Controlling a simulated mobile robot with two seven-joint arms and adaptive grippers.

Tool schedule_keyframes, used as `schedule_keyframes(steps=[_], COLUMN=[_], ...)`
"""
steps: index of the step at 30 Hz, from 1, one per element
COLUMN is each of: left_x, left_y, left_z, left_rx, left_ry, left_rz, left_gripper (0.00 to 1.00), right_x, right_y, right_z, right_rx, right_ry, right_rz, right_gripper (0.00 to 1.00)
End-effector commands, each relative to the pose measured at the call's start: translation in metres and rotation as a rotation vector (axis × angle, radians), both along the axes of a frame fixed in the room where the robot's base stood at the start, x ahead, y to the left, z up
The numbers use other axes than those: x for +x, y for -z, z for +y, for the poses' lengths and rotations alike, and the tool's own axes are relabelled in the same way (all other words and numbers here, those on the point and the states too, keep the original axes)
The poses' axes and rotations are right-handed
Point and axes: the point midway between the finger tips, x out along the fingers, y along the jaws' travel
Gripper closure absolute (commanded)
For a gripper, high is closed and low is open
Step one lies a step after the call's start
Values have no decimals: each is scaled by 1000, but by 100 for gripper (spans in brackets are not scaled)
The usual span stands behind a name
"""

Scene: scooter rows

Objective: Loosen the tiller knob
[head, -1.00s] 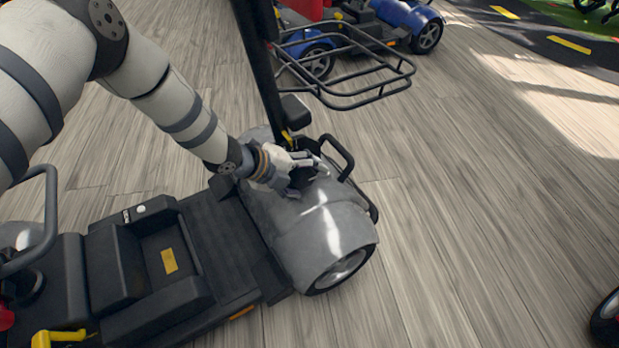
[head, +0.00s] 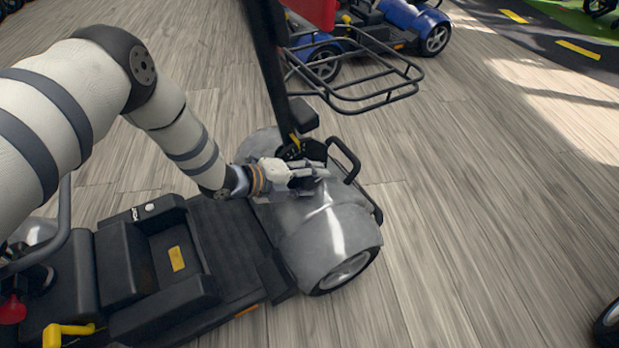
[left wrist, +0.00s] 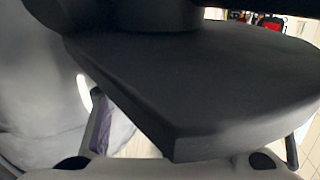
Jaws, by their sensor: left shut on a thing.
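The grey scooter's black tiller (head: 267,75) rises from the front body (head: 325,235), with a yellow lever (head: 295,143) at its foot. My left gripper (head: 308,178) is low over the front body, just in front of the tiller's foot. It is shut on a small dark part there, which looks like the tiller knob; the fingers cover most of it. In the left wrist view a large black part (left wrist: 200,85) fills the picture and hides the fingertips. My right gripper is not in view.
A black wire basket (head: 365,85) hangs on the tiller above my gripper. A black loop handle (head: 345,158) stands close beside the fingers. The scooter's footboard (head: 225,240) lies below my arm. A blue scooter (head: 415,20) is behind.

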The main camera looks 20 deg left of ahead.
Motion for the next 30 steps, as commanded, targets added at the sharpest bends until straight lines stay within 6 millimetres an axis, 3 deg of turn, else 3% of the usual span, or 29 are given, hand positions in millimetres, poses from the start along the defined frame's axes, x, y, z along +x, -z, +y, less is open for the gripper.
schedule_keyframes(steps=[15,30], left_x=[-1,0], left_y=[4,1], left_z=[-2,-2], left_rx=[-179,-212], left_ry=[4,5], left_rz=[-248,-298], left_gripper=[84,84], right_x=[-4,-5], right_y=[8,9], right_z=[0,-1], right_rx=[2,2], right_ry=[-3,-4], right_rz=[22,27], right_gripper=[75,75])
